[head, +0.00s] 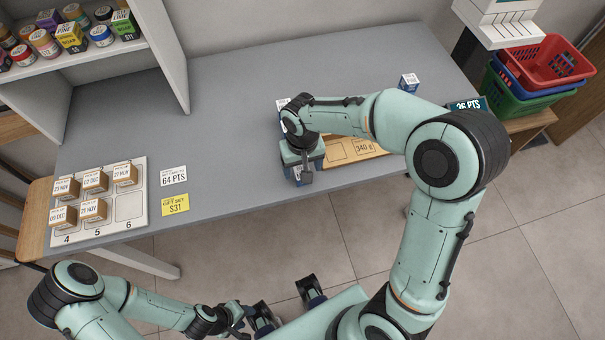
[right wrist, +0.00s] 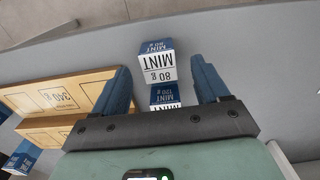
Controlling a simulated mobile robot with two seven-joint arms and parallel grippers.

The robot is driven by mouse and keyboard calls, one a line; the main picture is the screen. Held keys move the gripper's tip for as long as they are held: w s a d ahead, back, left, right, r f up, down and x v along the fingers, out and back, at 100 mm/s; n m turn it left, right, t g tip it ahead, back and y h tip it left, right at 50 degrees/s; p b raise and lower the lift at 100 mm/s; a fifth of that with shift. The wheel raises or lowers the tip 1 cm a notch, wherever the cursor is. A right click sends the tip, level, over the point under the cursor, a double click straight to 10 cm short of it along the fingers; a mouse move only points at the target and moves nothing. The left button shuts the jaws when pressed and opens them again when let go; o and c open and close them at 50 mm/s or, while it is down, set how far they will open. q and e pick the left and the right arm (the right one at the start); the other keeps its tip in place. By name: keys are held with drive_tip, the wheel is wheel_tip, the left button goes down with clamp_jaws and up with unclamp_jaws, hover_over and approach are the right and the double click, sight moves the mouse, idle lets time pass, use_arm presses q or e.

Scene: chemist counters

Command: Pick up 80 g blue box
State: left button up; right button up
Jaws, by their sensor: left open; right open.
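The 80 g blue box (right wrist: 157,62) shows in the right wrist view, labelled MINT with a white label face. It stands between and slightly beyond the two blue fingertips of my right gripper (right wrist: 160,70), with space at both sides. A 120 g mint box (right wrist: 165,95) sits just behind it, nearer my palm. In the head view my right gripper (head: 303,172) is over the counter's front edge and mostly hides the box. My left gripper (head: 287,306) is open and empty, low in front of the counter.
A wooden tray labelled 340 g (head: 362,147) lies right of my right gripper. A small blue box (head: 408,82) stands at the back right of the counter (head: 230,90). A white numbered board (head: 130,205) with several brown boxes is at left. The counter's middle is clear.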

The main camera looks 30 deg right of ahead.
wheel_tip(320, 180, down, 4)
drive_tip(key=shift+w+d+f, duration=0.1)
drive_tip(key=shift+f, duration=0.15)
drive_tip(key=c, duration=1.1)
drive_tip(key=shift+r, duration=0.15)
